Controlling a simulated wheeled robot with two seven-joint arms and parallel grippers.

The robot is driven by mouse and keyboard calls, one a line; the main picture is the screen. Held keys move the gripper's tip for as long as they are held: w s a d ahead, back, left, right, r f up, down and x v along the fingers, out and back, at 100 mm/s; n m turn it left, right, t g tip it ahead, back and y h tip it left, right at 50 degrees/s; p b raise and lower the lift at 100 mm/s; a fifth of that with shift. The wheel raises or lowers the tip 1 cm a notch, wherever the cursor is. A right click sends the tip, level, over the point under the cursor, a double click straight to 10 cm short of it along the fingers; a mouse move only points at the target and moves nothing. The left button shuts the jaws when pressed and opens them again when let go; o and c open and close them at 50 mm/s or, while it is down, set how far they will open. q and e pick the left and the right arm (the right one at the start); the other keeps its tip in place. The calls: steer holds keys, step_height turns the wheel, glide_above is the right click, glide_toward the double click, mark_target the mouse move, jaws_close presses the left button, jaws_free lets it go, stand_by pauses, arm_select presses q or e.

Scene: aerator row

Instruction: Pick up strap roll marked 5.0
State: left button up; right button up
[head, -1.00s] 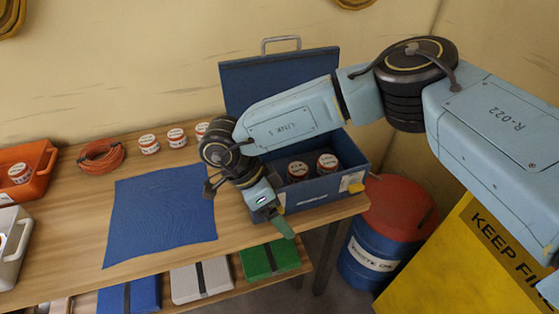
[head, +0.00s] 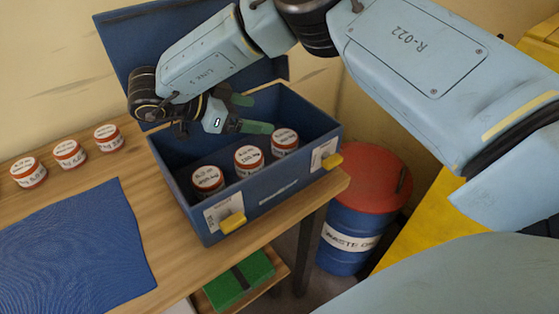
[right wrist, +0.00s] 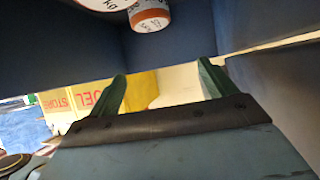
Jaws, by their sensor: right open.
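Three strap rolls, white-topped with red-brown sides, stand in the open blue box: a left one (head: 207,181), a middle one (head: 249,160) and a right one (head: 285,141). Three similar rolls (head: 28,172) (head: 69,153) (head: 108,138) stand in a row on the table. Their print is too small to read, so I cannot tell which is marked 5.0. My right gripper (head: 262,114) is open and empty above the back of the box, behind the middle and right rolls. In the right wrist view, a roll (right wrist: 150,14) shows beyond the open fingers (right wrist: 162,80). My left gripper is out of view.
The blue box (head: 178,190) has raised walls, yellow latches and an upright lid (head: 118,45) behind. A blue mat (head: 75,250) lies on the table to its left. A red-topped waste drum (head: 365,185) stands right of the table. A green case (head: 240,280) lies on the lower shelf.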

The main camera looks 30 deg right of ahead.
mark_target(281, 138)
step_height(281, 138, down, 4)
steer(key=shift+s+r+b, duration=0.1)
steer(key=shift+s+b, duration=0.05)
steer(key=shift+b, duration=1.05)
steer(key=shift+d+f+b, duration=0.1)
steer(key=shift+f+b, duration=0.35)
steer(key=shift+f, duration=0.1)
steer(key=b+x, duration=0.1)
steer(key=x, duration=0.5)
steer(key=shift+s+f, duration=0.15)
steer(key=shift+d+f, duration=0.3)
steer(key=shift+d, duration=0.15)
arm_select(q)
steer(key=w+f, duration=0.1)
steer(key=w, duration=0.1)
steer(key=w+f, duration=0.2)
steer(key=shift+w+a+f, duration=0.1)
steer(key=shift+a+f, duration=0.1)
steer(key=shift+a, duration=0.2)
arm_select(e)
steer(key=c, duration=1.2)
steer(key=shift+o, duration=0.2)
steer(key=shift+r, duration=0.1)
